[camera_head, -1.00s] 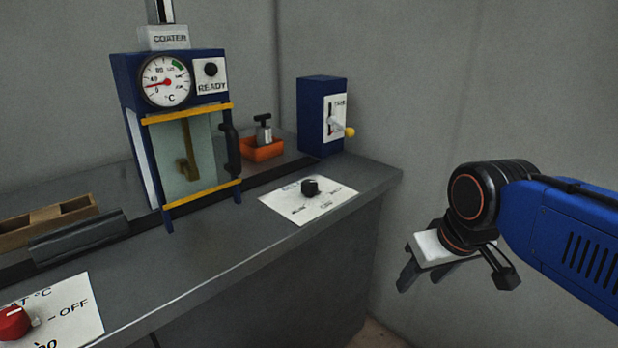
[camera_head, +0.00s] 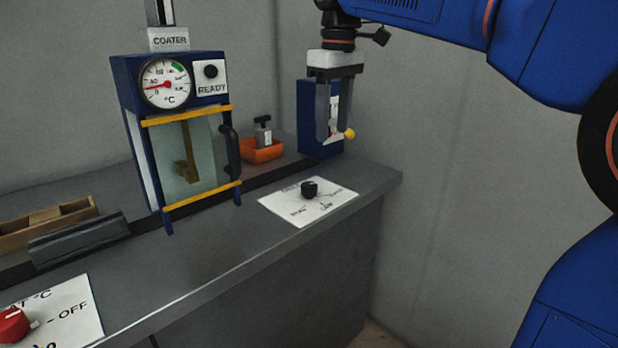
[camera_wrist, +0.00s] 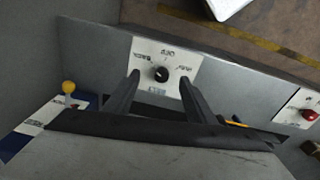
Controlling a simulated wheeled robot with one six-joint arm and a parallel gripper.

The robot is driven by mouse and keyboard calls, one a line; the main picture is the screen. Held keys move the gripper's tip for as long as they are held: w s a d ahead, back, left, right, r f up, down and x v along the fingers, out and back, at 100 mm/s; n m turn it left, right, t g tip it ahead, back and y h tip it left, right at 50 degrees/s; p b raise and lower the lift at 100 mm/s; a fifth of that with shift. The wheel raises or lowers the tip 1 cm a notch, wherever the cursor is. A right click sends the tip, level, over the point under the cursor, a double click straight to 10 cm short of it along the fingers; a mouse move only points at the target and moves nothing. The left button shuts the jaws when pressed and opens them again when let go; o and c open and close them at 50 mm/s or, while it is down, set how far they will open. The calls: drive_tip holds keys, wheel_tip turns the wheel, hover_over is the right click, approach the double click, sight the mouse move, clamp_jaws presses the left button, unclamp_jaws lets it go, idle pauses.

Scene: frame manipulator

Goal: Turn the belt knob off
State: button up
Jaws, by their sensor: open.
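A black knob (camera_head: 309,188) stands on a white label plate (camera_head: 290,208) on the bench top near its right end. In the wrist view the knob (camera_wrist: 162,74) shows on its plate between my two fingers. The plate has several printed words around the knob, too small to read surely. My gripper (camera_head: 334,140) points down, open and empty, above and slightly right of the knob, in front of the blue lever box in the head view. In the wrist view its fingers (camera_wrist: 157,82) reach toward the plate, apart from the knob.
A blue lever box (camera_head: 308,130) with a yellow-tipped lever (camera_head: 349,134) stands behind my gripper. The coater (camera_head: 130,85) stands left, an orange tray (camera_head: 262,153) between them. A red knob (camera_head: 12,325) is at front left. The bench around the black knob is clear.

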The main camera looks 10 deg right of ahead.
drive_tip(key=n, duration=0.2)
approach(309, 184)
drive_tip(key=shift+g, duration=0.4)
drive_tip(key=f, duration=0.5)
drive_tip(key=w+f, duration=0.1)
drive_tip(key=f, duration=0.2)
drive_tip(key=shift+a, duration=0.1)
drive_tip(key=shift+c, duration=0.5)
drive_tip(key=c, duration=0.9)
